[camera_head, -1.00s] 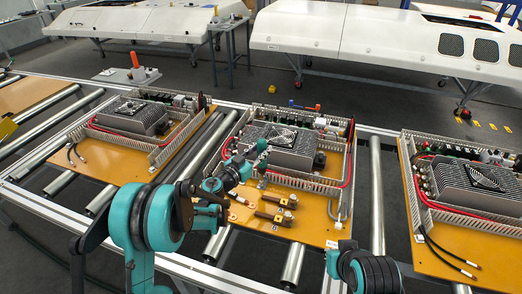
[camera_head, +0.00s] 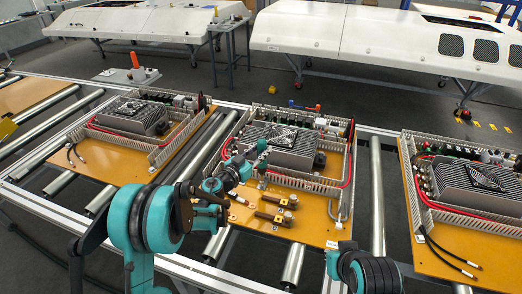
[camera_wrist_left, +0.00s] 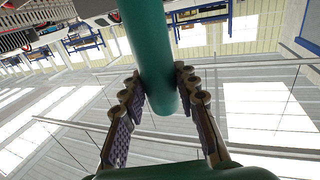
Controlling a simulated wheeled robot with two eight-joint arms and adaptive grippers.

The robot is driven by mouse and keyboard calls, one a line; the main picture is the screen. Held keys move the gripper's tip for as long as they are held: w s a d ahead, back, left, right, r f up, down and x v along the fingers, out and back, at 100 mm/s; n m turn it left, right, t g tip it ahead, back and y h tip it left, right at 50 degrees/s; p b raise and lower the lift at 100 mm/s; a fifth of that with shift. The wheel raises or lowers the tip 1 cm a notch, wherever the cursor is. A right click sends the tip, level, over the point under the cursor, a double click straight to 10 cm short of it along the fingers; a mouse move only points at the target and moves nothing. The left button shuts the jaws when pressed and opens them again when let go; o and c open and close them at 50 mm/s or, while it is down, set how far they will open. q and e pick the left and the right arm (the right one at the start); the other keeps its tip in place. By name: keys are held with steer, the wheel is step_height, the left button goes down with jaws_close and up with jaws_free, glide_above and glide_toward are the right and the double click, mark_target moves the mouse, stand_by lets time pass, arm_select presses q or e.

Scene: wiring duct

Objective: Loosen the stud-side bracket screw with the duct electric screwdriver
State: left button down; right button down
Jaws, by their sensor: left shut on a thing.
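My left gripper (camera_head: 220,202) is in front of the middle orange board, near its front left corner. The left wrist view shows its two fingers shut on the teal cylindrical body of the electric screwdriver (camera_wrist_left: 155,55). In the head view the screwdriver (camera_head: 232,174) shows as a teal and dark tool above the board, beside the wiring duct's front edge. Copper bars with terminals (camera_head: 272,216) lie on the board just right of it. I cannot make out the stud-side bracket screw, nor whether the bit touches it. My right gripper is out of view.
The middle board (camera_head: 318,232) carries a grey finned unit (camera_head: 290,150) framed by slotted duct, with a red cable on the right. Similar boards stand left and right on the roller conveyor (camera_head: 378,190). Part of my right arm shows at the bottom right.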

arm_select(q)
steer(key=shift+f+b, duration=0.5)
steer(key=shift+f, duration=0.1)
steer(key=shift+r, duration=0.1)
